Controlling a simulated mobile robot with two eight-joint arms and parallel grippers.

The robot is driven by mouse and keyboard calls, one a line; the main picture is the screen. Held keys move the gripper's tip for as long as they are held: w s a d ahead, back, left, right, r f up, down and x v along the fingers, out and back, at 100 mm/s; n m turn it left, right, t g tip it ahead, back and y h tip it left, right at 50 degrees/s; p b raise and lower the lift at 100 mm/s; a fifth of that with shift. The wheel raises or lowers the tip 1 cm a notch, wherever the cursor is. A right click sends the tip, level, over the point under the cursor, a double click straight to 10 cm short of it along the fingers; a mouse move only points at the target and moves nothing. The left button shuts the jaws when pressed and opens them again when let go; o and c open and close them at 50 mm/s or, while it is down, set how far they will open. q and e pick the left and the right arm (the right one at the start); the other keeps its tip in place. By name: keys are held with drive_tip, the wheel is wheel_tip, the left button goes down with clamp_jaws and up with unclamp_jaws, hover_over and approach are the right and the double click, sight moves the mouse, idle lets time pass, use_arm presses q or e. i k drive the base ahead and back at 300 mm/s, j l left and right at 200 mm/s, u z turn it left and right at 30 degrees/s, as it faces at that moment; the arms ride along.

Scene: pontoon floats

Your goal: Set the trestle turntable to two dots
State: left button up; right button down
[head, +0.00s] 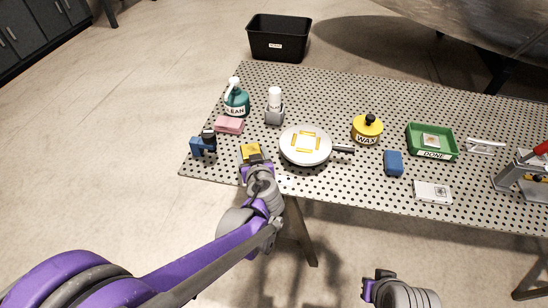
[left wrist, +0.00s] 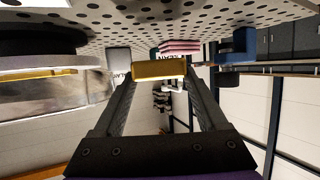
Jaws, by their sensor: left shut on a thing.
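The round pale turntable (head: 300,155) sits on the perforated table, with yellow strips laid out in a square on its top. A short dark handle (head: 343,149) sticks out at its right. Any dots on it are too small to make out. My left gripper (head: 252,160) is at the table's near edge, left of the turntable, shut on a small yellow block (head: 250,150). The block (left wrist: 158,69) spans the fingertips in the left wrist view. My right gripper (head: 372,288) is in front of the table, away from everything; its jaw opening is unclear.
Left of the turntable are a blue clamp-like thing (head: 203,145), pink sponges (head: 229,125), a green CLEAN bottle (head: 237,102) and a white-topped canister (head: 275,105). Right are a yellow WAX tin (head: 367,130), blue block (head: 393,163), white card (head: 432,192) and green DONE tray (head: 418,146).

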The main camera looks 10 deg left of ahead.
sight(306, 142)
drive_tip(key=k+l, duration=0.1)
drive_tip(key=k, duration=0.45)
drive_tip(key=k+z, duration=0.2)
drive_tip(key=z, duration=0.8)
drive_tip(key=k+j+z, duration=0.1)
drive_tip(key=j, duration=0.3)
drive_tip(key=k+j+z, duration=0.1)
drive_tip(key=j, duration=0.25)
drive_tip(key=i+j, duration=0.25)
drive_tip(key=j, duration=0.15)
drive_tip(key=i+j, duration=0.2)
drive_tip(key=j, duration=0.15)
drive_tip(key=i+j, duration=0.25)
drive_tip(key=j, duration=0.15)
